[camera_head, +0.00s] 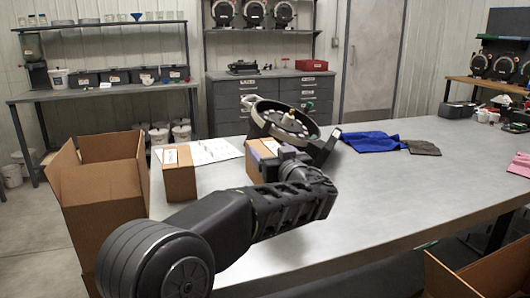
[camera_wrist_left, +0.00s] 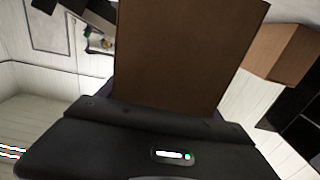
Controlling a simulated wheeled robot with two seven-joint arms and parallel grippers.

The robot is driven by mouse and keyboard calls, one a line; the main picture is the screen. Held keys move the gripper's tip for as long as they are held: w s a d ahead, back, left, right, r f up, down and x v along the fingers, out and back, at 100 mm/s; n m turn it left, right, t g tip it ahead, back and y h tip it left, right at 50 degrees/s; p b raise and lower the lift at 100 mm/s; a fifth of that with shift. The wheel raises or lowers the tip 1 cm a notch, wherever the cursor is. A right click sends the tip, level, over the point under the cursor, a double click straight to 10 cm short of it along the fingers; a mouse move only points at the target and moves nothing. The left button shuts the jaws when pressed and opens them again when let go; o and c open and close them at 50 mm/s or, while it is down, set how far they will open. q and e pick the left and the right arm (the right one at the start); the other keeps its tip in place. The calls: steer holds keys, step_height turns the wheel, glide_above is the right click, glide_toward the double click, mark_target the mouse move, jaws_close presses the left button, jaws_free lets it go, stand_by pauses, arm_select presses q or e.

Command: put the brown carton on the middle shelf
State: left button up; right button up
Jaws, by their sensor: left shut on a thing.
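A small brown carton (camera_head: 256,168) shows at the table's middle, partly hidden behind my left gripper (camera_head: 290,157). In the left wrist view the brown carton (camera_wrist_left: 190,55) fills the top middle, right at the jaws. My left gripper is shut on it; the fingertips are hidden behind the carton. Whether the carton touches the table I cannot tell. A second small brown carton (camera_head: 179,178) with a white label stands upright on the table to the left. Back left, a bench has a shelf (camera_head: 110,24) above it; I cannot tell which shelf is the middle one. My right gripper is out of view.
A round seed meter (camera_head: 284,121) stands just behind the held carton. A large open box (camera_head: 104,192) is at the table's left end. White papers (camera_head: 208,150), a blue cloth (camera_head: 371,141) and a dark cloth (camera_head: 422,148) lie on the table. Its right front is clear.

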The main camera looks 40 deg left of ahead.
arm_select(q)
steer(key=v, duration=1)
steer(key=shift+d+b, duration=0.25)
steer(key=shift+b, duration=0.2)
steer(key=shift+s+d+r, duration=0.2)
steer(key=shift+s+d, duration=0.05)
steer(key=shift+c, duration=0.2)
steer(key=shift+o, duration=0.2)
steer(key=shift+v, duration=0.95)
steer(key=shift+s+f, duration=0.1)
